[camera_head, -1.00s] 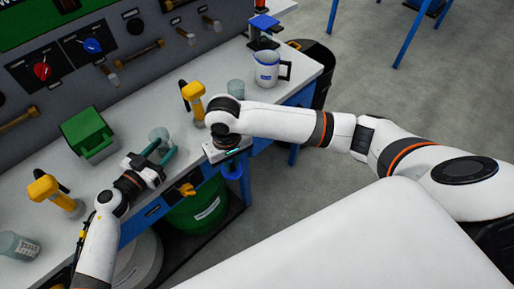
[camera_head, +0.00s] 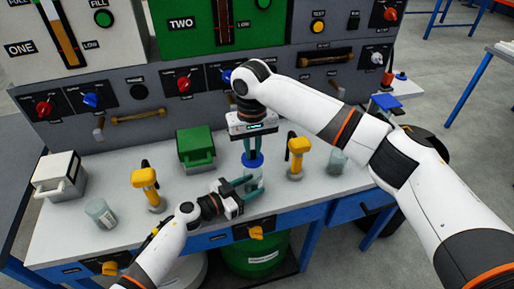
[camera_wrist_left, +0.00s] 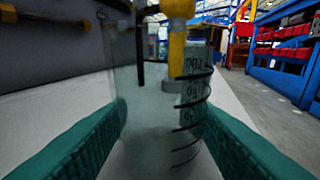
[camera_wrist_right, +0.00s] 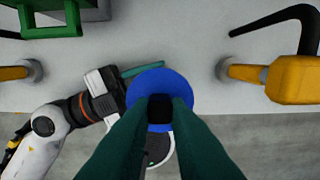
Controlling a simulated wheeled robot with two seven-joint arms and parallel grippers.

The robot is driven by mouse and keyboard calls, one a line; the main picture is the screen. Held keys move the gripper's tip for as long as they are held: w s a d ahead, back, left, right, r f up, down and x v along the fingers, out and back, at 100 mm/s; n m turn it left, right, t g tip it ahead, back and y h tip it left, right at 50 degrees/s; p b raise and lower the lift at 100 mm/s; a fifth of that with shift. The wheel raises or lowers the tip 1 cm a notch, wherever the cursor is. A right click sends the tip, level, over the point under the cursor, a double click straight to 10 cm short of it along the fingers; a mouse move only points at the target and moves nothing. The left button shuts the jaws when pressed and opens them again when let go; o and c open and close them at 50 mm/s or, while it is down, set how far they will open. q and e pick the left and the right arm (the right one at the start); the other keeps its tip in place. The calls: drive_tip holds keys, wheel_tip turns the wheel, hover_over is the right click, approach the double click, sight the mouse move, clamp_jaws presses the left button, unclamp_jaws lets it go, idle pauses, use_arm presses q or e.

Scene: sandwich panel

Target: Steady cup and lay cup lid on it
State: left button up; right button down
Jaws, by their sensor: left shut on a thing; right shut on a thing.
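The clear cup (camera_head: 254,181) stands near the bench's front edge between the teal fingers of my left gripper (camera_head: 258,189), which is shut on its sides. In the left wrist view the cup (camera_wrist_left: 155,120) looks upright, with dark graduation marks. My right gripper (camera_head: 253,147) points down and is shut on the black knob of the blue cup lid (camera_head: 253,160). The lid is level, right over the cup; I cannot tell if they touch. In the right wrist view the lid (camera_wrist_right: 160,82) hides most of the cup.
Yellow-handled tools stand left (camera_head: 146,180) and right (camera_head: 298,147) of the cup. A green box (camera_head: 196,143) is behind to the left. The panel wall rises behind.

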sight(253, 158)
drive_tip(key=shift+f, duration=2.3)
drive_tip(key=shift+f, duration=0.1)
drive_tip(key=c, duration=0.8)
unclamp_jaws()
drive_tip(key=shift+r, duration=3.55)
